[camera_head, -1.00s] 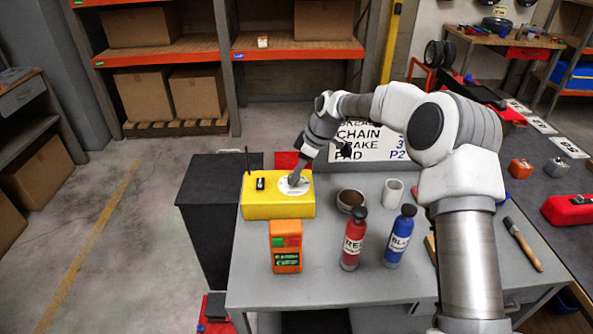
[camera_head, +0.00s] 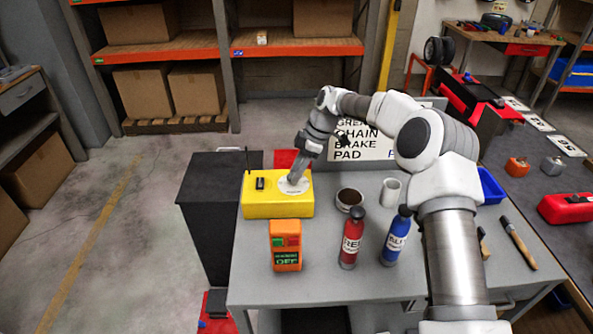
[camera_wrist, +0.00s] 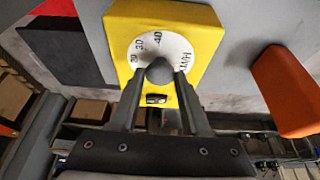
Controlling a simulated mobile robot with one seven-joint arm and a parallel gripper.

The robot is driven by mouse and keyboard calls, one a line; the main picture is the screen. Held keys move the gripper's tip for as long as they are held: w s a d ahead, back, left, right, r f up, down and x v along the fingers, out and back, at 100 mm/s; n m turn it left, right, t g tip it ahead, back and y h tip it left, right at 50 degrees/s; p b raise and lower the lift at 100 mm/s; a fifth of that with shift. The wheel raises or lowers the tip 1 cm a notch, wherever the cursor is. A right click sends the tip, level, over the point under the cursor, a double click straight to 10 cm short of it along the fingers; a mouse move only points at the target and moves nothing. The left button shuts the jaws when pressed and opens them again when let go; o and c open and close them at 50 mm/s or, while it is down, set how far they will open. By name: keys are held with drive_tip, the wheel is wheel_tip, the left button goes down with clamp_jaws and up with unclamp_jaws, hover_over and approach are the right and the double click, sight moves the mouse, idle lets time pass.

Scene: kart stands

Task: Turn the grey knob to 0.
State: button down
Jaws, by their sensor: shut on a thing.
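The grey knob (camera_wrist: 159,71) sits at the middle of a white dial (camera_wrist: 176,47) on the yellow box (camera_wrist: 200,22). The box also stands at the table's left back in the head view (camera_head: 278,205). In the wrist view the dial reads 20, 30 and 40, with some lettering at its right edge; no 0 mark is visible there. My gripper (camera_wrist: 159,77) is shut on the knob, one finger at each side. In the head view my gripper (camera_head: 295,179) comes down onto the dial and hides the knob. The knob's pointing direction cannot be made out.
A sign (camera_head: 350,142) stands behind.

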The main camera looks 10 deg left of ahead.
drive_tip(key=shift+c, duration=1.9)
unclamp_jaws()
drive_tip(key=shift+r, duration=0.1)
drive_tip(key=p+v, duration=0.1)
drive_tip(key=v, duration=1.6)
drive_tip(key=shift+d, duration=0.2)
